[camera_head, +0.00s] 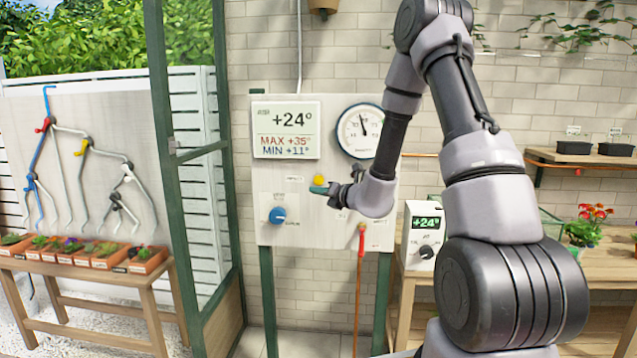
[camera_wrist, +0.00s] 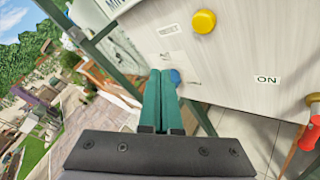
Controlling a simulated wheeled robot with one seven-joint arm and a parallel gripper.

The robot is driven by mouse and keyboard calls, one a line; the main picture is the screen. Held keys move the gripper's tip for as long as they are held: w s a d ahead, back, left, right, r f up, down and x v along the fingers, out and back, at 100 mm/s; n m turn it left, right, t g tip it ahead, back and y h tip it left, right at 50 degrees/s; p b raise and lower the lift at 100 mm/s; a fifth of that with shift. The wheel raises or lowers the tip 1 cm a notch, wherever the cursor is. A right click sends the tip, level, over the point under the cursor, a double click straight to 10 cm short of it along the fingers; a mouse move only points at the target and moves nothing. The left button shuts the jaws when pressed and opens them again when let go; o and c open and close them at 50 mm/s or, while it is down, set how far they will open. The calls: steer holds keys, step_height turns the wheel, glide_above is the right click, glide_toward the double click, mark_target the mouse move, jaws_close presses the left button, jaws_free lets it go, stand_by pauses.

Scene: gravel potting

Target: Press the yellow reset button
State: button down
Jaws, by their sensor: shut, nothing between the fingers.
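The yellow button (camera_head: 319,180) is on the pale wall panel (camera_head: 340,100), under the display and above and right of the blue knob (camera_head: 278,215). In the wrist view the yellow button (camera_wrist: 204,21) is at the top, right of a small label. My gripper (camera_head: 318,190) is shut and empty, with its green fingertips just below the button in the head view. In the wrist view my gripper (camera_wrist: 163,75) points toward the panel, left of and below the button. The fingers look apart from the button. The blue knob (camera_wrist: 175,77) is partly hidden behind the fingertips.
The display (camera_head: 287,130) reads +24°, MAX +35°, MIN +11°. A round dial (camera_head: 360,130) is beside it. A green post (camera_head: 185,170) stands to the left.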

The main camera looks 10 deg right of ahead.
mark_target(321, 183)
steer(key=shift+w+d, duration=0.45)
steer(key=shift+w, duration=0.95)
steer(key=shift+w+d, duration=0.45)
steer(key=shift+w, duration=0.95)
steer(key=shift+w+d, duration=0.45)
steer(key=shift+w, duration=0.95)
steer(key=shift+w+d, duration=0.1)
steer(key=shift+w, duration=0.25)
steer(key=shift+w+d, duration=0.2)
steer(key=shift+w, duration=0.35)
steer(key=shift+r, duration=0.1)
steer(key=shift+s+a, duration=0.3)
steer(key=shift+s, duration=0.65)
steer(key=shift+s+a, duration=0.25)
steer(key=shift+s, duration=0.55)
steer(key=shift+s+a, duration=0.3)
steer(key=shift+s, duration=0.5)
steer(key=shift+s+a, duration=0.25)
steer(key=shift+s, duration=0.55)
